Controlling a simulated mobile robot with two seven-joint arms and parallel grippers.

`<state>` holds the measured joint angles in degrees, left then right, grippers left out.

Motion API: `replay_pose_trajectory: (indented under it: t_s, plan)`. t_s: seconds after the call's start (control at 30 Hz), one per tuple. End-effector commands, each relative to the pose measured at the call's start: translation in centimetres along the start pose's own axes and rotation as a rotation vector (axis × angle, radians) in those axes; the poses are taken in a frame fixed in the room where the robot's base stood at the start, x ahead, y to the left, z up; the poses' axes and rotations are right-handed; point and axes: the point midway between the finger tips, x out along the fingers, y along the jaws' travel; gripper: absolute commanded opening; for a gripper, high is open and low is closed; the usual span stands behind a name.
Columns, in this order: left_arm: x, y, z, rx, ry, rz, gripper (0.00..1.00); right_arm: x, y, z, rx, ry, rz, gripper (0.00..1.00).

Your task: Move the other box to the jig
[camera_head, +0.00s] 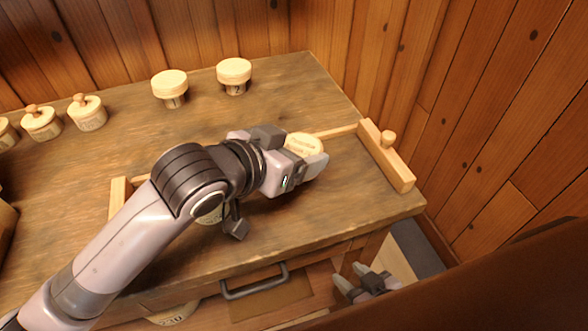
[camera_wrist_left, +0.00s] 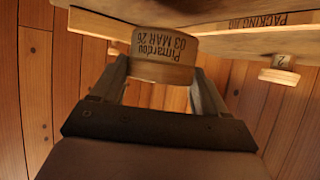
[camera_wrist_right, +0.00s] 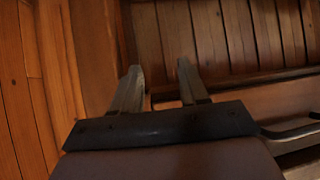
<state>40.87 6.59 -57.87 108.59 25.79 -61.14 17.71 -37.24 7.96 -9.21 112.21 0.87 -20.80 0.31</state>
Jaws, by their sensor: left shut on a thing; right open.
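My left gripper (camera_head: 308,160) is shut on a round pale wooden box (camera_head: 303,143) near the right end of the packing jig. In the left wrist view this box (camera_wrist_left: 165,55) is between the fingers, its label reading "Pimardou 03 MAR 26". The jig has a wooden end block (camera_head: 385,160) with a knob at right, a thin rail, and a left end piece (camera_head: 121,196). My left arm hides much of its middle. A pale labelled round thing (camera_head: 210,215) shows partly under my arm. My right gripper (camera_head: 365,282) is open and empty below the bench front.
Several knobbed lidded pots (camera_head: 88,112) stand at left. A drawer handle (camera_head: 254,285) juts from the bench front. Plank walls close the back and right. The bench's front right is clear.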

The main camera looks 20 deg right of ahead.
Motion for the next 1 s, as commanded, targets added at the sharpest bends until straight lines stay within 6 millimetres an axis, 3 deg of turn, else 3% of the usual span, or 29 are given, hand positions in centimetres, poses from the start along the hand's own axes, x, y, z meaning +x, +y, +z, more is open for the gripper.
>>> replay_pose_trajectory:
  t_s: [0.3,0.73,0.77,0.8,0.83,1.0]
  plan:
    - [1.9,0.0,3.6,0.000,-0.002,0.000,0.45,0.2,-0.1,0.1,0.003,0.002,-0.004,0.44]
    - [2.2,0.0,4.2,0.000,0.000,0.000,0.45,0.3,-0.2,0.1,0.001,-0.001,-0.005,0.44]
    - [2.2,0.0,4.2,0.000,0.000,0.000,0.81,0.3,-0.1,0.1,0.001,0.000,-0.005,0.44]
    - [2.2,0.0,4.1,0.000,0.000,0.000,0.94,0.3,-0.1,0.1,0.001,0.000,-0.005,0.44]
    - [2.2,0.0,4.1,0.000,0.000,0.000,1.00,0.3,-0.1,0.1,0.000,0.001,-0.005,0.44]
    - [2.2,0.0,4.1,0.000,0.000,0.000,1.00,0.3,-0.1,0.1,0.000,0.001,-0.005,0.44]
